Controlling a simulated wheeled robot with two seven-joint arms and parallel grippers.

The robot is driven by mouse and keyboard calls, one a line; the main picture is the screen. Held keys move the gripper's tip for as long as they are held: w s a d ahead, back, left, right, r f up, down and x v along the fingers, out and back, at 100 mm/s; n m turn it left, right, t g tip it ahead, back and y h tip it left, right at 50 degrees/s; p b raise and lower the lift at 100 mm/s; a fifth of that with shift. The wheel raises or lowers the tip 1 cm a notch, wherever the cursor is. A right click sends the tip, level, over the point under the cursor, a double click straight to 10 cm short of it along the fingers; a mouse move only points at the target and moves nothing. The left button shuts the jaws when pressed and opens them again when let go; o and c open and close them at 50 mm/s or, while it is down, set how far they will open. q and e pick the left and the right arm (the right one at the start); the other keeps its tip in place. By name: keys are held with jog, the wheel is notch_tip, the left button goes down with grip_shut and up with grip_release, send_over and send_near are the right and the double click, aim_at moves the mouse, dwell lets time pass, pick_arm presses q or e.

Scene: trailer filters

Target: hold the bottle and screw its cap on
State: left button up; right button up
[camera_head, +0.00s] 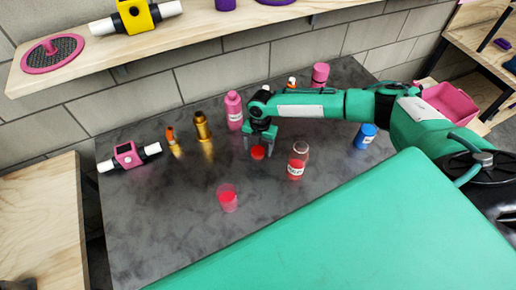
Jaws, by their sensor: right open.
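A clear bottle (296,169) with red contents and a white label stands upright on the dark table; its top looks uncapped. A round red cap (258,152) is just left of the bottle. My right gripper (259,148) points down over the cap, fingers apart on either side of it. I cannot tell whether the fingers touch the cap. The gripper is left of the bottle and apart from it. My left gripper is not in view.
The dark table (160,215) also holds a red cup (228,199), a pink bottle (234,112), a brass fitting (203,128), a pink valve (129,156) and a blue container (365,137). A wooden shelf (200,32) runs above the back. The table's left front is clear.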

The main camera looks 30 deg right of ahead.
aim_at(258, 150)
jog(key=shift+f, duration=0.3)
jog(key=shift+c, duration=0.2)
jog(key=c, duration=1)
jog(key=shift+r, duration=0.15)
notch_tip(258, 150, up, 20)
jog(key=b, duration=0.4)
